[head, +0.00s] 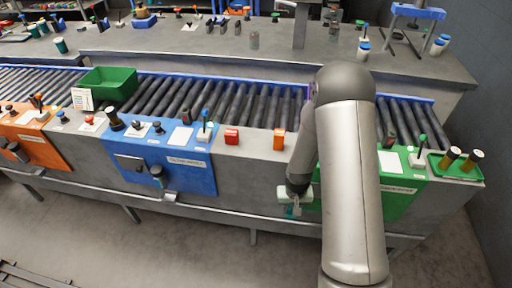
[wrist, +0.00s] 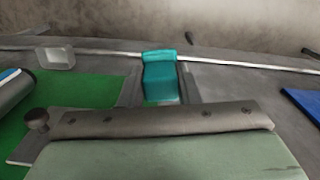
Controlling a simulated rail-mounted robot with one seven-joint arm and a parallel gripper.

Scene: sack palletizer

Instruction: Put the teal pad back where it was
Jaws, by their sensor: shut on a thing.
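My gripper (head: 292,207) is low at the front edge of the grey console, by the left side of the green panel. It is shut on the teal pad (wrist: 161,80), which stands out clearly between the two fingers in the wrist view. In the head view only a small teal part (head: 290,212) shows under the gripper, and my arm hides much of the area. I cannot tell whether the pad touches the console.
The green panel (head: 398,203) is right of my gripper, with a green tray (head: 439,163) of cylinders beyond. The blue panel (head: 190,163) is farther left; bare grey console lies between.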

